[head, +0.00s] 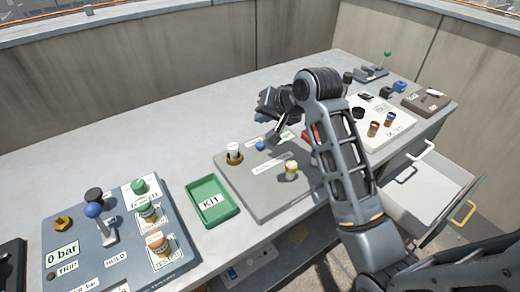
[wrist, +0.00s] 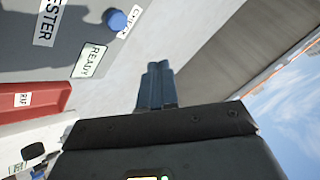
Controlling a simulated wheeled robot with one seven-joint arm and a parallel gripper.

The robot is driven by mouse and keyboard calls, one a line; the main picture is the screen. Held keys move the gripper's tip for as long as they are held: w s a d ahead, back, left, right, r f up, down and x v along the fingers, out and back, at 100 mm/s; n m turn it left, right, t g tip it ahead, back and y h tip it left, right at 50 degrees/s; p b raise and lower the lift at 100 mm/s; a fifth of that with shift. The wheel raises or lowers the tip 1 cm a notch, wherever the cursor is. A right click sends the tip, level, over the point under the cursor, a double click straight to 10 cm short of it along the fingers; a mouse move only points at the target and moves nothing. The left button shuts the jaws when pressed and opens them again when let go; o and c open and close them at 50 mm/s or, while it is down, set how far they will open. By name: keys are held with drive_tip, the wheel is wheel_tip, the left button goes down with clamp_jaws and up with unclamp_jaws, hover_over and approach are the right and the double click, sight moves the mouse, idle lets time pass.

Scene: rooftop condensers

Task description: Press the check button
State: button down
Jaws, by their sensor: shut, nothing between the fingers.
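The check button is a blue round button (wrist: 117,19) on the grey tester panel, beside a partly cut-off label (wrist: 130,21) that seems to read CHECK. In the head view the blue button (head: 260,145) shows near the back of the grey tester panel (head: 262,205). My gripper (wrist: 157,84) is shut and empty, its fingers together, in the wrist view. There the button lies up and left of the fingertips, apart from them. In the head view my gripper (head: 272,136) hangs over the back of the panel, close to the button; the exact gap is unclear.
A white-capped fitting (head: 233,151) and a brass fitting (head: 292,170) stand on the panel. A green KIT tray (head: 231,211) is left. An open drawer (head: 428,192) juts out right.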

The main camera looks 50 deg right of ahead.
sight(263, 145)
wheel_tip(263, 145, down, 4)
drive_tip(key=b, duration=0.3)
drive_tip(key=shift+r, duration=0.1)
drive_tip(key=shift+f+b, duration=0.3)
drive_tip(key=shift+f, duration=0.65)
drive_tip(key=shift+f, duration=0.15)
idle(1.0)
drive_tip(key=shift+f, duration=0.25)
drive_tip(key=shift+f, duration=0.65)
idle(0.7)
idle(0.4)
drive_tip(key=shift+r+p, duration=1.1)
drive_tip(key=shift+p, duration=0.1)
wheel_tip(263, 145, up, 5)
drive_tip(key=p, duration=0.5)
